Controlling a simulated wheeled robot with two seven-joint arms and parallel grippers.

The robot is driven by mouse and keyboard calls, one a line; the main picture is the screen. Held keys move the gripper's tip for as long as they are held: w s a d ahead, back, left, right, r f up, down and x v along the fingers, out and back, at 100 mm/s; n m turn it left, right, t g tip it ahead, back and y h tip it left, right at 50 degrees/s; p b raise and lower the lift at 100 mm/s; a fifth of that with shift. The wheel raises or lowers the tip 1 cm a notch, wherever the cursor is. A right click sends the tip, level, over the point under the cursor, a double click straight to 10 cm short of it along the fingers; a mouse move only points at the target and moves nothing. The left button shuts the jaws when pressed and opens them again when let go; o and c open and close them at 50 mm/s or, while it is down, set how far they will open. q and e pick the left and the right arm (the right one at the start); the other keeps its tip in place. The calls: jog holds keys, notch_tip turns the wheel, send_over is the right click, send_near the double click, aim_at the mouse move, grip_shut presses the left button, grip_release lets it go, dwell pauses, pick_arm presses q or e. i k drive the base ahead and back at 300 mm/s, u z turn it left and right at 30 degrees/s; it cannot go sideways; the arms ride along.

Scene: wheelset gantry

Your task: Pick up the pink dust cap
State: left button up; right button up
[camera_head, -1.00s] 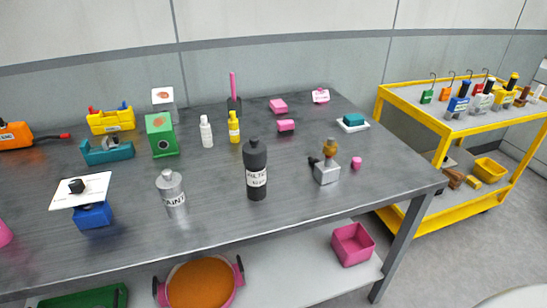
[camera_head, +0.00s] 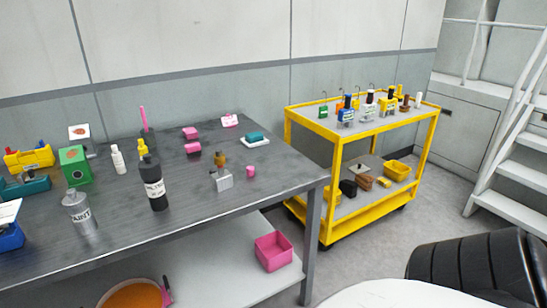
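A small pink cap (camera_head: 250,171), which looks like the dust cap, stands on the grey table (camera_head: 185,227) near its right end. It is just right of a small grey block with a brown-amber top (camera_head: 223,180), with a narrow gap between them. Other pink things lie farther back: two pink blocks, one at the back (camera_head: 190,133) and one nearer (camera_head: 193,148), and a pink labelled item (camera_head: 229,120). Neither of my grippers is in view.
A pink bin (camera_head: 273,251) is on the lower shelf. A yellow cart (camera_head: 330,220) stands to the right.

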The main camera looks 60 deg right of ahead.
aim_at(251, 169)
jog(key=z, duration=1)
jog(key=i, duration=0.25)
jog(key=z, duration=0.05)
